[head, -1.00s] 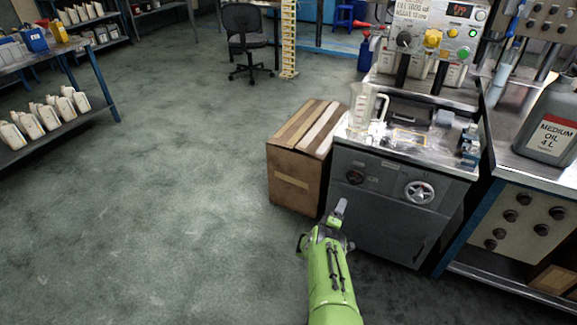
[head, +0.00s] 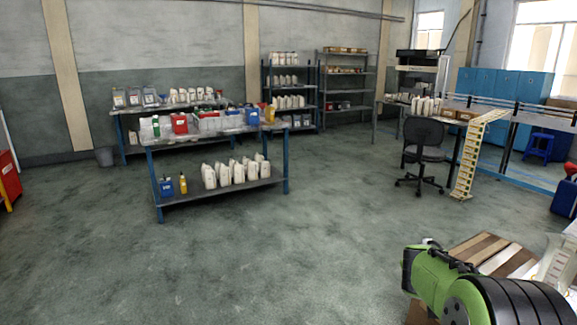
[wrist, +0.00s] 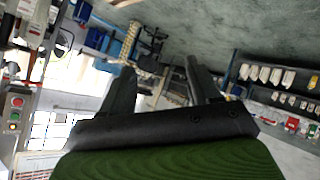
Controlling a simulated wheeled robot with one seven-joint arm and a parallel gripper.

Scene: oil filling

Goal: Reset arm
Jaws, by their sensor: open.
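My gripper (wrist: 158,85) shows in the wrist view with its two dark fingers apart and nothing between them. The wrist view is tilted, with the room's floor and shelves at a slant behind the fingers. In the head view my green and black arm is raised at the lower right, and the fingers cannot be made out there. The arm overlaps a cardboard box with striped slats on top (head: 490,253), hiding part of it.
A clear measuring jug (head: 556,262) shows at the right edge, beside the box. A blue-legged table (head: 215,195) holds bottles and cans. A black chair (head: 424,150) and a yellow ladder-like stand (head: 474,155) are farther back. The floor between is clear.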

